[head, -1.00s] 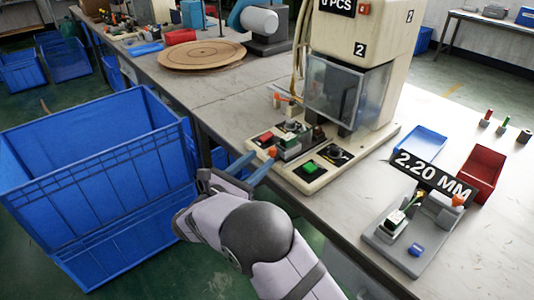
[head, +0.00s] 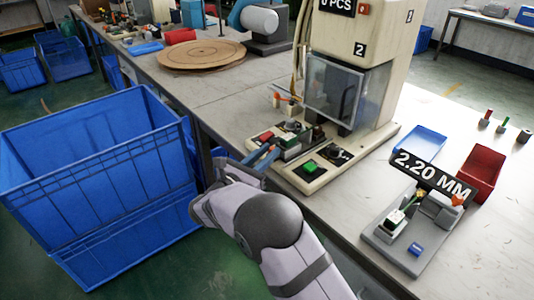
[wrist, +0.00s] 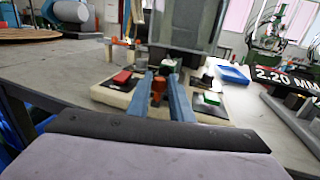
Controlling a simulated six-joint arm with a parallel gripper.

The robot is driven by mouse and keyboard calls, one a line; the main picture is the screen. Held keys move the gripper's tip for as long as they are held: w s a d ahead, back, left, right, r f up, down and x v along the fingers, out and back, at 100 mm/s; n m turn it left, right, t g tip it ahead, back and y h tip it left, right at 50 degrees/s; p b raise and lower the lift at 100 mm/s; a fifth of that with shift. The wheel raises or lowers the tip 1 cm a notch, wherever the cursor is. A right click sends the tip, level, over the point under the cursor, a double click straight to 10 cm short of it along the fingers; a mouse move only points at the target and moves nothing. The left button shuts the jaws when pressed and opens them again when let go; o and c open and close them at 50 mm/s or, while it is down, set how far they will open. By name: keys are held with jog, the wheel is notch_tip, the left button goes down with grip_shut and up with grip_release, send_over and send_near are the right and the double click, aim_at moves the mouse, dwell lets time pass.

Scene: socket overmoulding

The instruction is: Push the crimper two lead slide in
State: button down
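Crimper two (head: 372,85) is the cream machine marked 2, with a clear guard in front. Its lead slide, a grey block (head: 289,147), sits on the base in front of the guard. The slide's orange knob (wrist: 158,88) shows between my fingers in the wrist view.
On the base are a red button (head: 266,137) and a green button (head: 310,166). To the right are a blue tray (head: 420,143), a red bin (head: 482,172) and a grey gauge fixture (head: 393,245) with a 2.20 MM display. Blue crates (head: 95,165) stand at the left.

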aim_at(293, 140)
jog(key=w+d+b, duration=0.1)
jog(key=w+d, duration=0.6)
jog(key=shift+w+d, duration=0.1)
jog(key=shift+d, duration=0.1)
jog(key=shift+r, duration=0.1)
jog(key=c, duration=1.8)
grip_release()
jog(key=shift+o, duration=1.1)
jog(key=shift+w+d, duration=0.1)
jog(key=shift+w, duration=0.05)
jog(key=shift+s+a, duration=0.2)
jog(key=shift+b+v, duration=0.4)
jog(key=shift+v, duration=3.15)
